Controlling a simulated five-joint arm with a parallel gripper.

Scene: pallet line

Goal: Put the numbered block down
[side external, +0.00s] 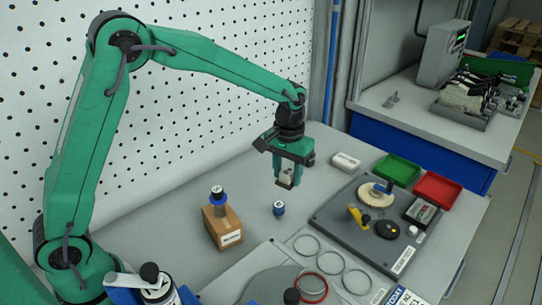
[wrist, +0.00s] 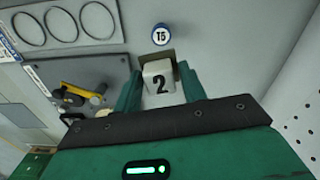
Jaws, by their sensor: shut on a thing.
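My gripper (side external: 286,184) hangs pointing down above the grey table (side external: 262,180). It is shut on the numbered block (wrist: 157,77), a small pale block with a black "2" on its face. In the wrist view the block sits between the two green fingers (wrist: 160,90). In the side view the fingers mostly hide it. The fingertips look above the table surface, but the exact gap is hard to judge.
A small blue-rimmed T5 piece (wrist: 161,34) stands near the gripper; it also shows in the side view (side external: 279,208). A cardboard box (side external: 222,228), white block (side external: 346,162), green tray (side external: 398,169), red tray (side external: 438,188) and grey fixture board (side external: 330,222) surround some clear table.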

